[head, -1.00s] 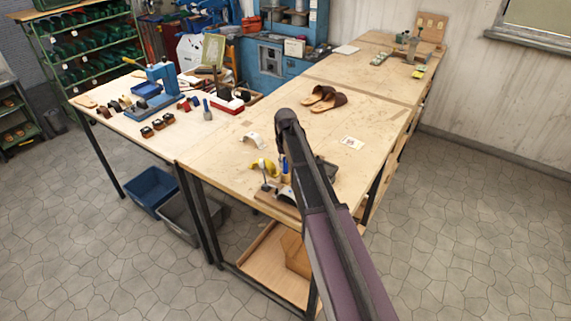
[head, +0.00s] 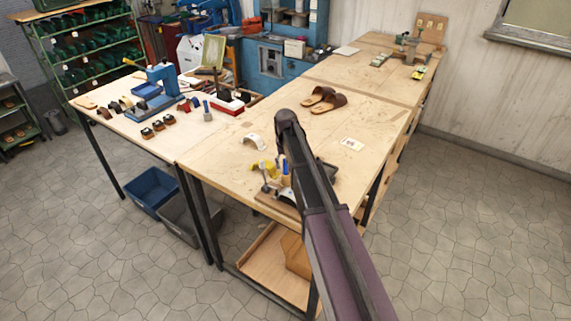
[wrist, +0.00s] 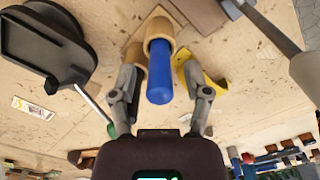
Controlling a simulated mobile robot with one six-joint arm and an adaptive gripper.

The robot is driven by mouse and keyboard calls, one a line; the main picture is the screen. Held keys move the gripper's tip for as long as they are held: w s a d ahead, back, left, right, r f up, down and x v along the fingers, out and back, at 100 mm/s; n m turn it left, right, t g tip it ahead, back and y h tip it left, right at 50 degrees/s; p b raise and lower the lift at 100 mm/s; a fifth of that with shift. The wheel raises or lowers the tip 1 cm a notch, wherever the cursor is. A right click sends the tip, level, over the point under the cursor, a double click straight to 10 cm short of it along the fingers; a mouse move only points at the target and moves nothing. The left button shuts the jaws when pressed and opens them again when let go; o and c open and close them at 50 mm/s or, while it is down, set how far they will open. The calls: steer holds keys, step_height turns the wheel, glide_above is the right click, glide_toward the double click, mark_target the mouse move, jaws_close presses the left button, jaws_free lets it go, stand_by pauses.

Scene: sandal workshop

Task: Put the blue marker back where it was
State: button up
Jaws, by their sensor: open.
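The blue marker (wrist: 159,78) sits with one end inside a round tan wooden holder (wrist: 160,27) in the wrist view. Its free blue end points toward my wrist. My gripper (wrist: 160,88) is open, with one finger on each side of the marker and visible gaps between. In the head view the marker (head: 285,168) shows as a small blue upright piece near the front of the workbench, beside my arm. My gripper is mostly hidden behind my arm there.
A yellow object (wrist: 187,72) lies close beside the right finger, and a black piece (wrist: 45,45) stands at the left. In the head view, a white curved piece (head: 255,142) and brown sandals (head: 324,101) lie further back on the bench.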

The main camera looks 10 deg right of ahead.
steer(key=shift+r+p, duration=5.65)
steer(key=shift+r, duration=0.2)
steer(key=shift+s, duration=0.1)
steer(key=s, duration=2.6)
